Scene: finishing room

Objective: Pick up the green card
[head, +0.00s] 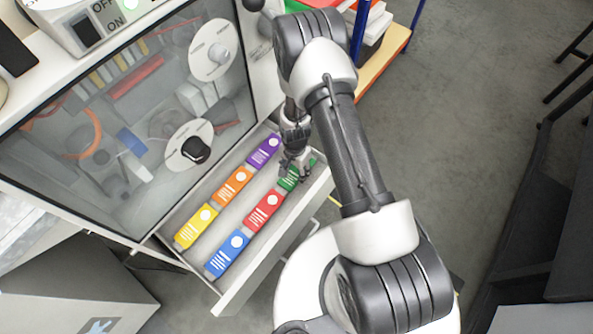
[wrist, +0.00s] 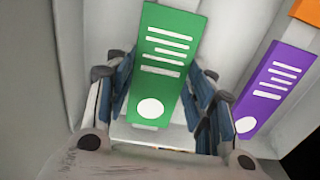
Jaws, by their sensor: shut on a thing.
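The green card (head: 291,180) is in the far right part of the open drawer (head: 284,238), partly hidden by my gripper (head: 292,163) in the head view. In the wrist view the green card (wrist: 168,60) lies between the fingers of my gripper (wrist: 158,95), with white lines and a white dot on its face. The fingers are shut on its two long edges. I cannot tell whether the card is lifted off the drawer floor.
Purple (head: 263,149), orange (head: 233,185), yellow (head: 196,226), red (head: 263,212) and blue (head: 227,254) cards lie in two rows in the drawer. A cabinet with a glass front (head: 150,110) stands behind it.

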